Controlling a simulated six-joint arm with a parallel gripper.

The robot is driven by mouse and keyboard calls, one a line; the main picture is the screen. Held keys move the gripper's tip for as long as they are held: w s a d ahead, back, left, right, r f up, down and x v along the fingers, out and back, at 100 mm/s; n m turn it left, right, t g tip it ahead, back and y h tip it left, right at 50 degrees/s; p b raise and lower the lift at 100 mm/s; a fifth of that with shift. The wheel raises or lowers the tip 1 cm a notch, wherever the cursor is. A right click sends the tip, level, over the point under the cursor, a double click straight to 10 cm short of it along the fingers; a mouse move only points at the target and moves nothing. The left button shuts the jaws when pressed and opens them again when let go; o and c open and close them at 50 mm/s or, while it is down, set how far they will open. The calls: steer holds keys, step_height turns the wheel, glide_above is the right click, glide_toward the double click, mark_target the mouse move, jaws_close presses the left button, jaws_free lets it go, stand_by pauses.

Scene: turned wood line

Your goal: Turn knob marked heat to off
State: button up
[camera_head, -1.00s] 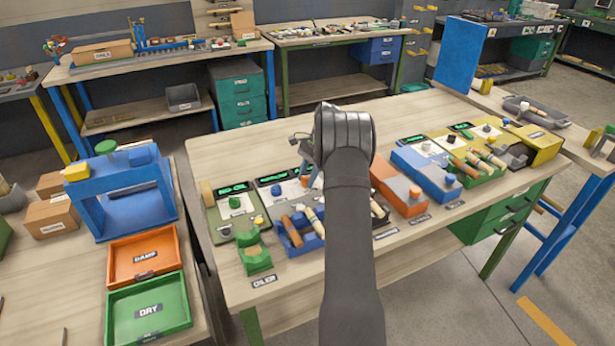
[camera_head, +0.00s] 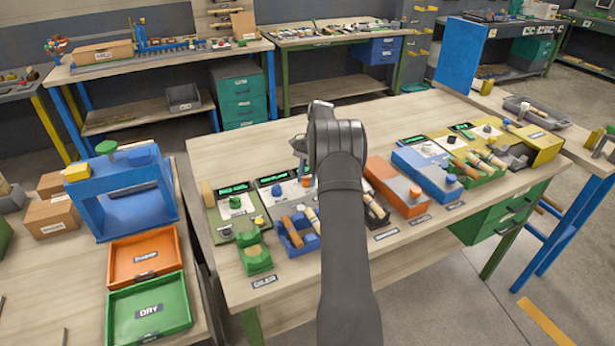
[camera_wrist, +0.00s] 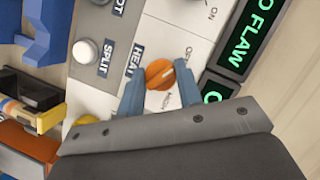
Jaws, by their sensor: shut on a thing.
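The orange heat knob (camera_wrist: 158,74) sits on a white panel (camera_wrist: 185,40) in the wrist view, beside the printed word HEAT. OFF is printed toward its upper right and HIGH just below it. A pale line on the knob points toward the upper right, on the OFF side. My gripper (camera_wrist: 160,83) has its two blue-grey fingers on either side of the knob and is shut on it. In the head view my arm hides this knob and most of the gripper.
A white button (camera_wrist: 85,52) by the word SPLIT lies left of the knob. Green-lit displays (camera_wrist: 252,32) stand at the right. In the head view an orange box (camera_head: 396,188) and a blue box (camera_head: 425,172) stand right of my arm.

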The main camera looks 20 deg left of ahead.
steer(key=o, duration=1)
steer(key=shift+r, duration=0.1)
steer(key=shift+v, duration=3.65)
steer(key=x, duration=0.7)
steer(key=shift+s+f, duration=0.1)
steer(key=shift+f, duration=0.2)
